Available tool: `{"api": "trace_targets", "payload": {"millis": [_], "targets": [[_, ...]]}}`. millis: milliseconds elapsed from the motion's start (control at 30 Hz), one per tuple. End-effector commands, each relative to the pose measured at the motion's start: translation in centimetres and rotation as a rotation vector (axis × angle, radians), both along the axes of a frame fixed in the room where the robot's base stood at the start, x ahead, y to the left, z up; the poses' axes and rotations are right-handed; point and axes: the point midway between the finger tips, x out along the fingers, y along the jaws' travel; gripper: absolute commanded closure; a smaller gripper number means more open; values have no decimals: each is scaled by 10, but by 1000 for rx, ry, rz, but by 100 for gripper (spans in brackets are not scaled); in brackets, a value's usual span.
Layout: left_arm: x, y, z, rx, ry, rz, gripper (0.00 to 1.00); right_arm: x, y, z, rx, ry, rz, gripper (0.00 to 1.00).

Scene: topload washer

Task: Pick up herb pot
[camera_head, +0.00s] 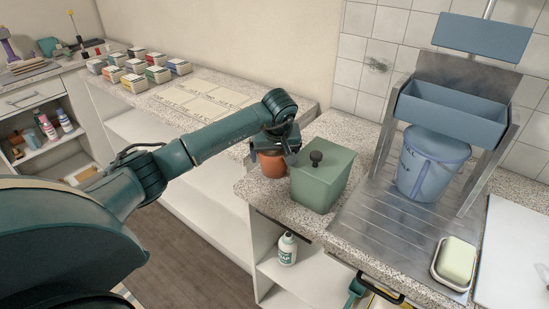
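A small terracotta pot (271,165), which seems to be the herb pot, stands on the speckled counter, just left of a green lidded box. Its top is hidden behind my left gripper (272,152), so I see no leaves. My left arm reaches in from the left, and the gripper is over the pot, with its fingers apart on either side of the rim. I cannot tell whether they touch it. A small teal part low in the picture (356,288) may belong to my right gripper; its fingers cannot be made out.
The green box (322,178) with a dark knob is close to the right of the pot. A blue bucket (432,165) stands on the metal drainer beyond it. Soap (458,259) lies in a dish at the right. A white bottle (287,248) stands on the shelf below.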

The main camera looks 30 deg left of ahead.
Motion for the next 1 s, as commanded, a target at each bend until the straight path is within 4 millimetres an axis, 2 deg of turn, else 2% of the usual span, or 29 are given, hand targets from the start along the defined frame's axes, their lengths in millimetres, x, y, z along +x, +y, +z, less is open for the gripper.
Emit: {"api": "trace_targets", "payload": {"millis": [67,500,767,867,1000], "targets": [[0,0,0,0,0,0,18,0,1,0,1,0,2,64],[1,0,2,0,-3,0,52,-4,4,-1,5,7,5,64],[1,0,5,0,-5,1,53,-6,4,-2,6,11,5,64],[2,1,17,1,-7,0,53,-6,4,-4,6,10,5,64],[2,1,44,0,-10,0,53,-5,4,-7,7,4,7,64]]}}
